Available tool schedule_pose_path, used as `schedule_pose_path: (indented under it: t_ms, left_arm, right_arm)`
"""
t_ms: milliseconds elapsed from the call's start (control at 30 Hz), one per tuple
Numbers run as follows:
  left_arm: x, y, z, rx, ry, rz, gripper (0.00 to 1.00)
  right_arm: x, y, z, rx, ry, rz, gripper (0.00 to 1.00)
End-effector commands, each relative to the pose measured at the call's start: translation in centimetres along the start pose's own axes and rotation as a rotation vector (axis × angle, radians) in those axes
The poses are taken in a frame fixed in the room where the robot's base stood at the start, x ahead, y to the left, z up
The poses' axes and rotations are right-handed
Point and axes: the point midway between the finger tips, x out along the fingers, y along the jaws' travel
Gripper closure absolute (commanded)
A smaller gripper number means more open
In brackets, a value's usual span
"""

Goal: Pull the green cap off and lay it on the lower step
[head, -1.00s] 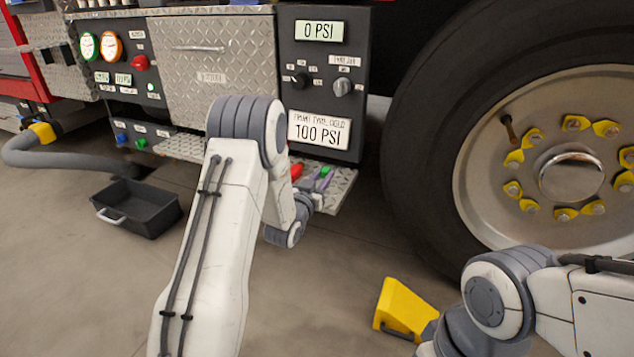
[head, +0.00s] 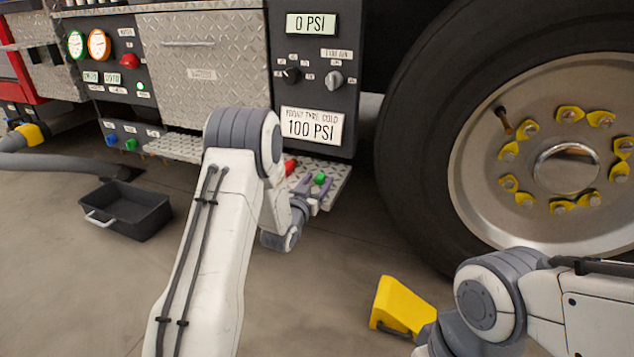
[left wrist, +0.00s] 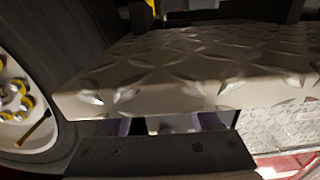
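The green cap (head: 320,179) shows in the head view between the pale purple fingers of my left gripper (head: 316,187), over the lower step (head: 338,185), a diamond-plate ledge. The fingers appear closed around it. Whether the cap touches the step is hard to tell. In the left wrist view the step (left wrist: 190,70) fills the middle, and its edge hides my fingertips (left wrist: 168,122) and the cap. My right arm is at the lower right of the head view, with its gripper out of frame.
A red part (head: 290,166) sits just left of the cap. The control panel (head: 315,75) rises behind, and the big wheel (head: 420,150) stands to the right. A black tray (head: 125,210) and a yellow chock (head: 402,307) are on the floor.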

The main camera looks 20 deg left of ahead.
Motion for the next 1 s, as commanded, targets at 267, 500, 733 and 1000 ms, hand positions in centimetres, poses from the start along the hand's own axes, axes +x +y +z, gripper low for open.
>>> schedule_pose_path:
  t_ms: [267,500,733,1000]
  left_arm:
    - [-0.1,0.0,0.0,0.000,-0.001,0.000,0.37]
    - [-3.0,-0.1,-0.3,-0.003,-0.007,-0.003,0.37]
    - [-7.6,-0.1,-0.2,-0.002,-0.006,-0.003,0.37]
    - [-10.4,0.0,0.0,0.000,-0.001,-0.001,0.37]
  right_arm:
    - [-0.1,0.0,0.0,0.000,0.000,0.000,0.50]
    - [-1.8,-0.1,-0.1,0.000,0.000,0.000,0.50]
    - [-3.5,-0.3,-0.2,0.000,0.000,0.000,0.50]
    - [-4.2,-0.3,-0.2,0.000,0.000,0.000,0.50]
